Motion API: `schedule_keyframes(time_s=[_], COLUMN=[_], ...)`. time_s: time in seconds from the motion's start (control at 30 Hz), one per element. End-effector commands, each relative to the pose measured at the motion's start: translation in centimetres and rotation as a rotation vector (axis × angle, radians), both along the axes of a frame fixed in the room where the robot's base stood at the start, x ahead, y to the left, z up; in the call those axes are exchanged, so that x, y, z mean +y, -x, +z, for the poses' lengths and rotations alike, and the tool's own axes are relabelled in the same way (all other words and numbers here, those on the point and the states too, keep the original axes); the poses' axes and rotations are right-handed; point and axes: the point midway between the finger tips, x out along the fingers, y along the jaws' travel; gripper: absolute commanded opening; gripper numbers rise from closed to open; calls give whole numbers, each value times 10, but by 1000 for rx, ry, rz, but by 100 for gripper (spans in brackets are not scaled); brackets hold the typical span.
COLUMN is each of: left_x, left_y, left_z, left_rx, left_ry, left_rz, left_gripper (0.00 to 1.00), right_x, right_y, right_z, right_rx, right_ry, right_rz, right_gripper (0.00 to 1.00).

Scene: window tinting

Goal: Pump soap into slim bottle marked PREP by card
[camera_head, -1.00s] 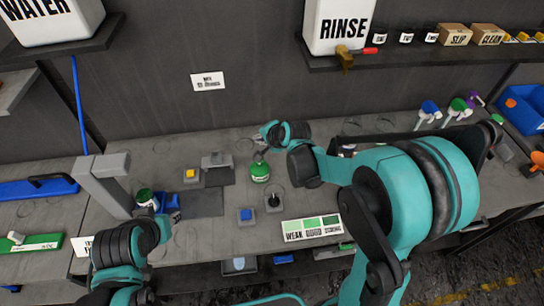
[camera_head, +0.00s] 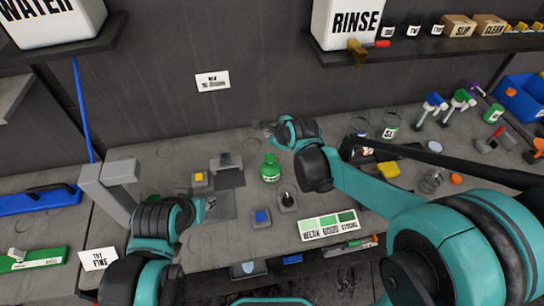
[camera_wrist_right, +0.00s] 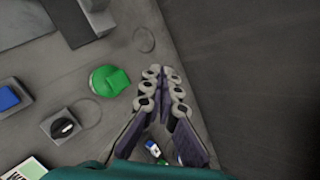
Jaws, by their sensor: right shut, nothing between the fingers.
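A green bottle (camera_head: 270,170) with a pump-like top stands on the bench, just below my right gripper (camera_head: 268,127). It also shows in the right wrist view (camera_wrist_right: 108,80), to the left of the closed fingers (camera_wrist_right: 162,75). My right gripper is shut, empty and apart from the bottle. My left gripper (camera_head: 210,204) is low over the bench at left; its fingers are too small to read. A small white card (camera_head: 213,81) hangs on the wall, its text unclear. A colour card (camera_head: 327,227) reads WEAK, GOOD, STRONG. I cannot make out a PREP label.
A block with a dark knob (camera_head: 287,199) and a blue-topped block (camera_head: 261,218) sit near the green bottle. Clear containers (camera_head: 390,127), a yellow block (camera_head: 388,170) and spray bottles (camera_head: 461,99) stand at right. A shelf (camera_head: 430,47) overhangs the back right.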

Motion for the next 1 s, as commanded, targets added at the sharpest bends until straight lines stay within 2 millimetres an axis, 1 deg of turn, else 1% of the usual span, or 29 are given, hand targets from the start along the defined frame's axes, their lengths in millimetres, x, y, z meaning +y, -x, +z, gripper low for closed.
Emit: schedule_keyframes(time_s=[0.17,0.27,0.47,0.7,0.8,0.9,1.0], left_x=[0,0,0,0,0,0,0], left_y=[0,0,0,0,0,0,0], left_z=[-2,-7,-25,-53,-63,-69,-71], left_rx=[0,0,0,0,0,0,0], left_ry=[0,0,0,0,0,0,0], left_rz=[0,0,0,0,0,0,0], left_gripper=[34,34,34,34,34,34,34], right_x=[0,0,0,0,0,0,0], right_y=[0,0,0,0,0,0,0], right_z=[-3,-9,-31,-67,-79,-86,-89], right_rx=[0,0,0,0,0,0,0], right_ry=[0,1,1,1,1,1,1], right_rz=[0,1,1,1,1,1,1], right_gripper=[0,0,0,0,0,0,0])
